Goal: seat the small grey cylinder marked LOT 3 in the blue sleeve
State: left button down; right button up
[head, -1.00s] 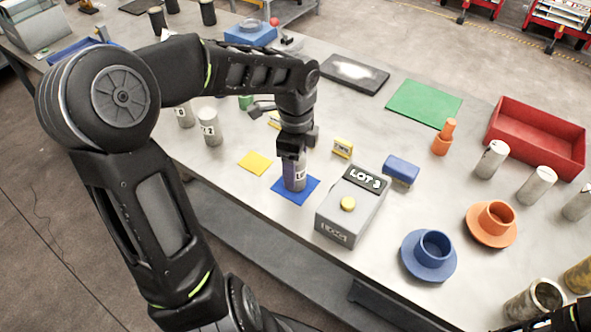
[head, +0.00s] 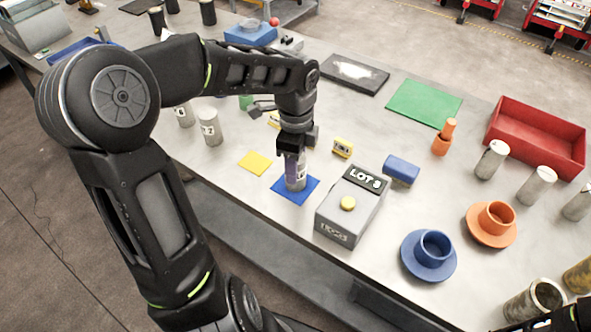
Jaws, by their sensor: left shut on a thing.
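A small grey cylinder (head: 296,177) with a partly hidden label stands upright at the blue square mat (head: 283,193). My left gripper (head: 293,155) comes down from above and is shut on its upper part. The label is too covered to read its number. The blue sleeve (head: 433,248), a short open ring on a round blue flange, stands empty at the front right. A grey box (head: 349,215) with a LOT 3 display and a yellow button stands between the cylinder and the sleeve. At the lower right corner, a dark part of my right arm shows; its fingertips do not.
An orange sleeve (head: 495,219) stands beside the blue one. A blue block (head: 401,170) and a yellow cassette-like piece (head: 343,148) lie behind the grey box. Several other grey cylinders (head: 491,160) and a red tray (head: 535,140) are at the right.

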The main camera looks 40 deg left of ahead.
dwell(0.4)
pick_arm(q)
notch_tip(320, 180, up, 10)
jog(key=shift+r+b, duration=0.1)
jog(key=shift+b, duration=0.25)
dwell(0.7)
